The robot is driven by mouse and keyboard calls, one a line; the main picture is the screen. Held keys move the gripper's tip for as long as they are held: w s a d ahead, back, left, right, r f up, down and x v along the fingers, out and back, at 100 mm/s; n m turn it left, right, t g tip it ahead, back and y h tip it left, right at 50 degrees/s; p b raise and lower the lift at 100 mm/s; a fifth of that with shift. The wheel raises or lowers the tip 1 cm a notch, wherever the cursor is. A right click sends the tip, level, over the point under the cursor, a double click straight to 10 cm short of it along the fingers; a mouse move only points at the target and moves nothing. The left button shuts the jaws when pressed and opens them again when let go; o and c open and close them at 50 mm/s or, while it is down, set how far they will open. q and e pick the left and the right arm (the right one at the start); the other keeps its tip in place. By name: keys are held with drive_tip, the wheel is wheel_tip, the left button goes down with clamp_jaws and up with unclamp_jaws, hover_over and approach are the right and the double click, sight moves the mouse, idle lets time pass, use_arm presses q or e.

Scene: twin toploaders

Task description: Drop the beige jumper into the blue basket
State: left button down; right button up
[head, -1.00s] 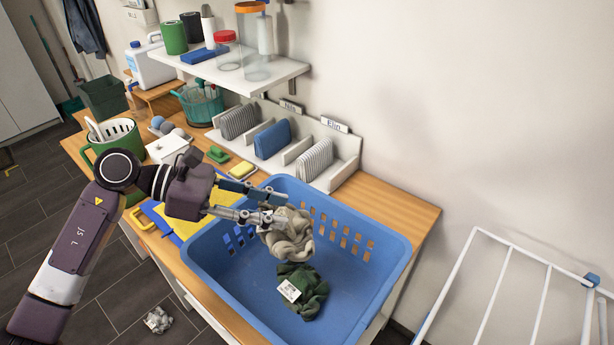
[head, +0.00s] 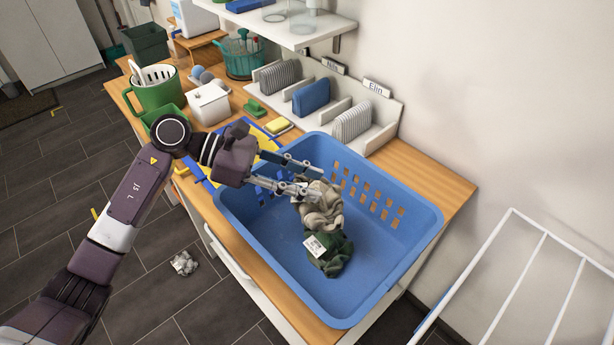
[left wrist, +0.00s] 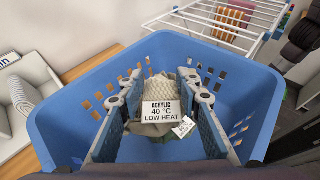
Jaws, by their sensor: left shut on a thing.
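The blue basket (head: 388,262) stands on the wooden counter. My left gripper (head: 312,184) is shut on the crumpled beige jumper (head: 322,210) and holds it inside the basket's outline, below the rim's far edge in the picture. A dark green garment (head: 332,262) with a white tag lies on the basket floor, partly covered by the jumper in the head view. In the left wrist view the jumper (left wrist: 155,88) is between the two fingers, with a label reading "ACRYLIC 40 °C LOW HEAT". Whether the jumper touches the green garment I cannot tell. My right gripper is not in view.
A white divider rack (head: 385,122) with folded cloths stands behind the basket. A white drying rack (head: 530,265) stands at right. A crumpled grey cloth (head: 184,263) lies on the floor.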

use_arm(q)
drive_tip(key=c, duration=1.3)
unclamp_jaws()
drive_tip(key=shift+d, duration=0.1)
drive_tip(key=v, duration=1.2)
